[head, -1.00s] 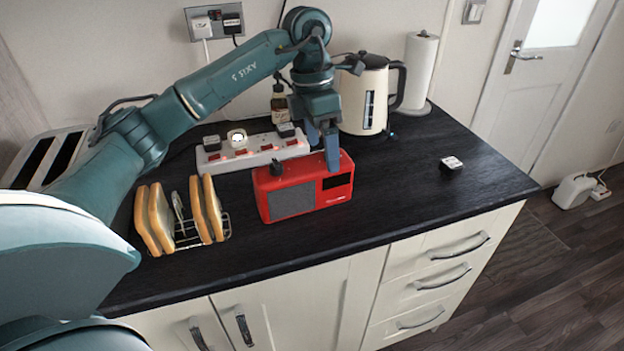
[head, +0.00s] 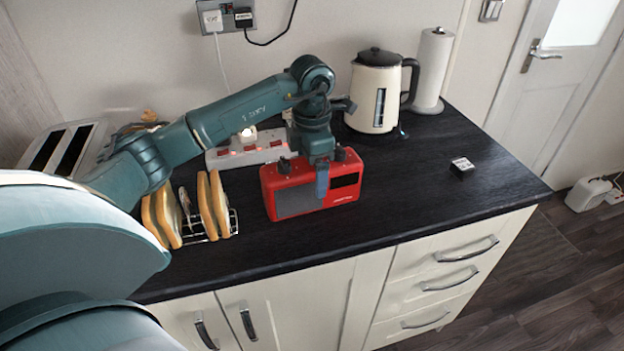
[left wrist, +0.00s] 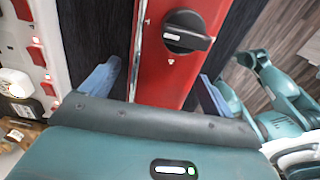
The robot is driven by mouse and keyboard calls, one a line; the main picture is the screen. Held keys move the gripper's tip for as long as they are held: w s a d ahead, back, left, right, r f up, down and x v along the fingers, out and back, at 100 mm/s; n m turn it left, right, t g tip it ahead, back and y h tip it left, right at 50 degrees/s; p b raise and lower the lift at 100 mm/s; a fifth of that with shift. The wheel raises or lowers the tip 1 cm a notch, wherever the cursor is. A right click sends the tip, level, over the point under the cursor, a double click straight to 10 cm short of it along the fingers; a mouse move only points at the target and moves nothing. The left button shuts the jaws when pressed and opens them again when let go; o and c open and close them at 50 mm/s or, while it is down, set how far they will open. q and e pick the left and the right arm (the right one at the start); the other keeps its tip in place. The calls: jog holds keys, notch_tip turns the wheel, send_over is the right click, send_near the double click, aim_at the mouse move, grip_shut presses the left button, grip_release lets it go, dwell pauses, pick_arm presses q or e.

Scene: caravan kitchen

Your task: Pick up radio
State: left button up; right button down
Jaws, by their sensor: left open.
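The red radio (head: 345,192) stands upright on the dark worktop, with a grey speaker front and black knobs on top. My left gripper (head: 322,178) is over the middle of the radio and pointing down, with one blue finger showing in front of its face. In the left wrist view the radio's red top (left wrist: 185,75) with a black knob lies between the two blue fingers of my open left gripper (left wrist: 158,92). Gaps show between the fingers and the radio's sides. My right gripper is not in view.
A white power strip (head: 225,160) lies behind the radio. A toast rack (head: 232,222) with bread slices stands to its left. A cream kettle (head: 372,98) and a paper roll (head: 433,68) stand behind. A small white-topped block (head: 462,166) sits on the clear right side.

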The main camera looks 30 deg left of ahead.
pick_arm(q)
jog(key=shift+f, duration=0.95)
jog(key=shift+w+r, duration=0.1)
jog(key=c, duration=1.5)
